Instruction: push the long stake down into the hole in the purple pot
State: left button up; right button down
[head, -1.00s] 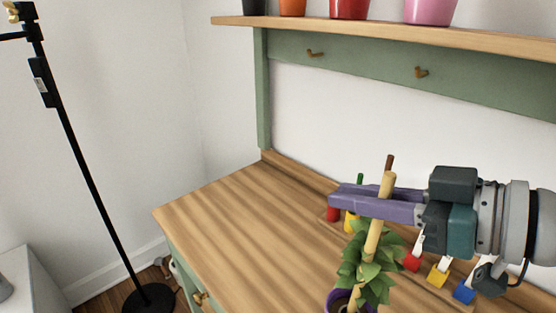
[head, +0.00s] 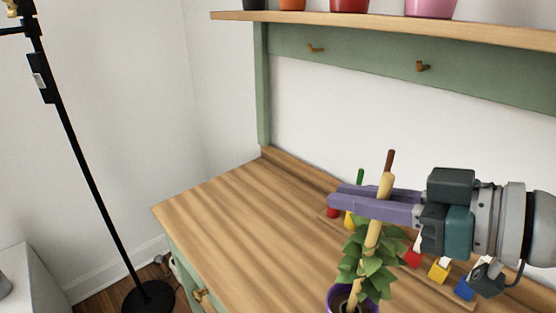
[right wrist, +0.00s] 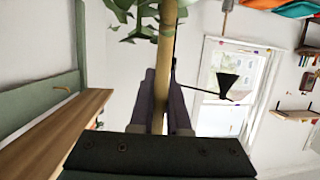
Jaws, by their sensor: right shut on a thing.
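The long tan stake (head: 384,186) stands slightly tilted, with its lower part among the green leaves (head: 366,265) of a plant in the purple pot (head: 334,294). The pot is near the bottom edge of the head view and is partly cut off. My right gripper (head: 345,200) is shut on the upper part of the stake, its purple fingers reaching in from the right. In the right wrist view the stake (right wrist: 166,55) runs between the fingers. The hole and the stake's lower end are hidden by leaves. My left gripper is not in view.
A wooden rack with red, yellow and blue blocks (head: 439,271) lies behind the plant, partly behind my gripper. A dark brown rod (head: 391,160) shows behind the stake. The wooden desktop (head: 240,215) is clear at left. A black lamp stand (head: 90,190) stands beyond it.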

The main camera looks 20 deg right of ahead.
jog(key=shift+f, duration=0.25)
jog(key=shift+f+b, duration=0.35)
jog(key=c, duration=0.8)
grip_release()
jog(key=shift+s, duration=0.1)
